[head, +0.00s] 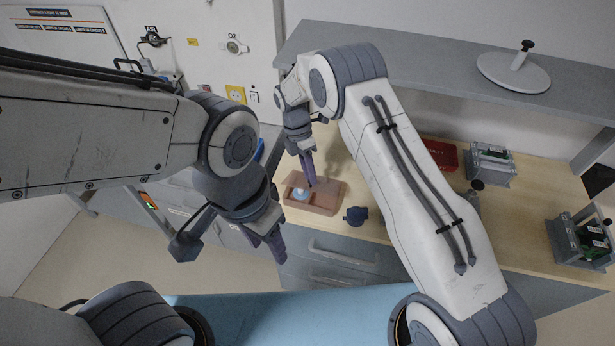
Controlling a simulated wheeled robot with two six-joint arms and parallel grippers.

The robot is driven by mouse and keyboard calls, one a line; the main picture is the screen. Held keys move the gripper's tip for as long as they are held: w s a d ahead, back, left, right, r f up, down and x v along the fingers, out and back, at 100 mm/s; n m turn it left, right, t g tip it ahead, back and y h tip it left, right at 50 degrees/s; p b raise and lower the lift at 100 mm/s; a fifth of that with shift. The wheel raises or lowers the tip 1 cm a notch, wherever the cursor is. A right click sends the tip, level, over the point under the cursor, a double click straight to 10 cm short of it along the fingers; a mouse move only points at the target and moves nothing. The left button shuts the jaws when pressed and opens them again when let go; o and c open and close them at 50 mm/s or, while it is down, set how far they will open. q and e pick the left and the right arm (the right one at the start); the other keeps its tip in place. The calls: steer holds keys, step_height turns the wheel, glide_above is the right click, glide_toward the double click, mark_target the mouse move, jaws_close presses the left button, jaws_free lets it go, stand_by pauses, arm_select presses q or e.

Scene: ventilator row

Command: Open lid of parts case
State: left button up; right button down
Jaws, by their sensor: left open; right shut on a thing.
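The parts case (322,209) is a shallow brown, see-through box on the wooden counter, near its front edge. It has compartments, and a small blue and white part (300,194) sits in the left one. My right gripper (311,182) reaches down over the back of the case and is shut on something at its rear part. The fingers cover what they grip, so I cannot tell whether it is the lid or how far the lid stands up. My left gripper (230,250) is open and empty, in front of the drawers, left of and apart from the case.
A dark blue part (355,215) lies just right of the case. A red tray (440,154) and grey devices (490,164) (582,241) stand further right. A grey shelf (430,72) overhangs the back of the counter. My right arm hides part of the counter.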

steer(key=shift+w+d+r+g+b, duration=0.2)
steer(key=shift+w+r+g+b, duration=0.15)
steer(key=shift+w+g, duration=0.15)
stand_by(0.3)
steer(key=c, duration=0.8)
jaws_free()
steer(key=shift+o, duration=0.2)
steer(key=shift+w+r+y+b, duration=0.1)
steer(key=shift+r+y+b, duration=0.2)
steer(key=shift+r+b, duration=0.25)
steer(key=s+d+r+b, duration=0.5)
steer(key=s+d+r, duration=0.1)
steer(key=d+r, duration=0.3)
steer(key=shift+s+d+r+b, duration=0.35)
steer(key=shift+r, duration=0.15)
